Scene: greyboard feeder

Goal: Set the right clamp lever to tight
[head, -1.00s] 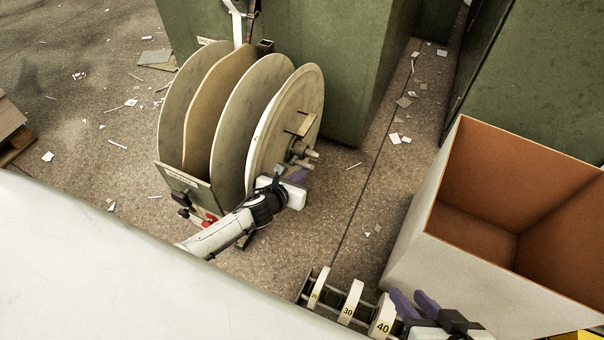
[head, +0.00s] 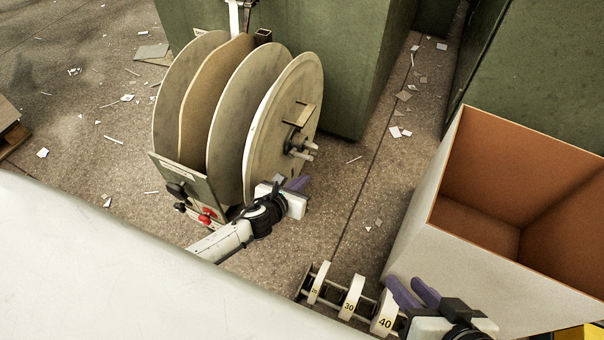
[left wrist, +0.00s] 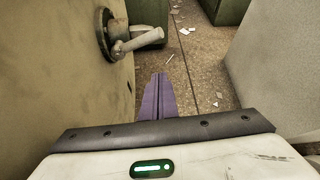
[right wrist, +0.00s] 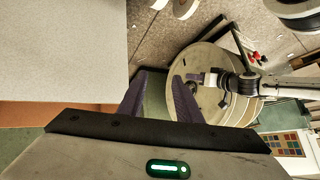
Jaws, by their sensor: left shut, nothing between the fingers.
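The feeder's rightmost disc (head: 272,135) carries a grey hub with a clamp lever (head: 306,153) on its outer face. In the left wrist view the lever (left wrist: 140,42) sticks out to the right from a round dark hub (left wrist: 108,34), slightly raised at its tip. My left gripper (head: 299,183) is shut and empty, just below the lever in the head view. Its purple fingertips (left wrist: 159,78) lie below and right of the lever, apart from it. My right gripper (head: 413,290) is open and empty, and its spread fingers also show in the right wrist view (right wrist: 160,82).
A rack of numbered white rings (head: 349,300) stands left of my right gripper. A large open box (head: 410,245) with a brown inside is at right. Green cabinets (head: 335,60) stand behind the feeder. A pale surface (head: 110,270) fills the lower left. Paper scraps litter the floor.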

